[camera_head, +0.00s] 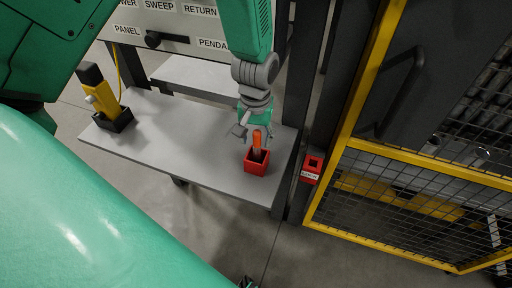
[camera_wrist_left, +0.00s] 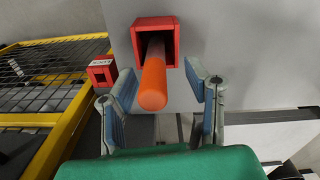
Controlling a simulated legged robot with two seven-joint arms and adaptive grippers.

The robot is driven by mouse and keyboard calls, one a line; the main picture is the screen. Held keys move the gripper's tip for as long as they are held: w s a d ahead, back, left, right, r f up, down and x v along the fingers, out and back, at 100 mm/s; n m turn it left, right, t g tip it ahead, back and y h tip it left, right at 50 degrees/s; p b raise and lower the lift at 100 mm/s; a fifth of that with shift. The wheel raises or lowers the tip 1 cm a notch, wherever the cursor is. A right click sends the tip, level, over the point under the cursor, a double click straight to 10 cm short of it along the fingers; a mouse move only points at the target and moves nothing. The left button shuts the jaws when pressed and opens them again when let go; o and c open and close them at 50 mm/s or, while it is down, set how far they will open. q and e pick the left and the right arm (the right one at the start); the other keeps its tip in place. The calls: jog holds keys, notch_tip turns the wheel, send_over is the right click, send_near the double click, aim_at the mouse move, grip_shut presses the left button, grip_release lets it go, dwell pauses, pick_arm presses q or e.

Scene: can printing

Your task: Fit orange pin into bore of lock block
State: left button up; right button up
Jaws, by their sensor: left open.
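The orange pin (camera_head: 257,140) stands in a red open-topped holder (camera_head: 250,166) on the grey table, its top end sticking up out of the opening. In the left wrist view the pin (camera_wrist_left: 153,85) points toward the camera from the red holder (camera_wrist_left: 138,25). My left gripper (camera_head: 257,134) is open around the upper pin, with one finger on each side. In the wrist view its fingers (camera_wrist_left: 162,92) show gaps to the pin on both sides. The red lock block (camera_head: 312,168), with a dark square bore and a white label, is mounted on the post right of the table. My right gripper is not seen.
A yellow and black device (camera_head: 103,98) stands in a black base at the table's left end. The grey table (camera_head: 175,135) is clear between it and the red holder. A yellow-framed mesh fence (camera_head: 420,165) lies right of the lock block. A labelled panel (camera_head: 180,22) is behind the table.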

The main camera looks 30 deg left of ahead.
pick_arm(q)
jog(key=shift+s+d+r, duration=0.1)
jog(key=shift+d, duration=0.05)
jog(key=shift+c, duration=0.5)
jog(key=shift+d+r, duration=0.1)
jog(key=shift+d, duration=0.25)
grip_shut()
jog(key=shift+a, duration=0.1)
